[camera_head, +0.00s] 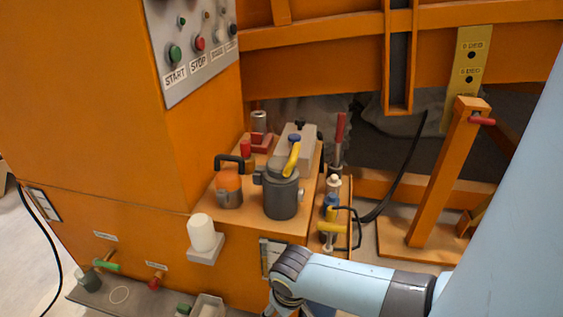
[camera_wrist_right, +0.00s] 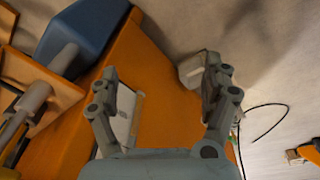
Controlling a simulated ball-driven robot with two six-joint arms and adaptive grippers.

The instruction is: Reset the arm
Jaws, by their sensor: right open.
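My right arm (camera_head: 350,280) comes in from the lower right of the head view, light blue with dark joints. Its gripper is mostly cut off at the bottom edge there. In the right wrist view the right gripper (camera_wrist_right: 160,100) has its two grey fingers spread wide apart with nothing between them. Beyond the fingers are an orange panel edge (camera_wrist_right: 165,115) and a pale floor. My left gripper is in neither view.
The orange machine (camera_head: 110,110) carries a START/STOP panel (camera_head: 195,45). Its shelf holds a grey pot (camera_head: 281,195) and an orange canister (camera_head: 229,188). A white cup (camera_head: 202,233) sits on a bracket. An orange post (camera_head: 440,185) stands right. A black cable (camera_head: 395,175) hangs behind.

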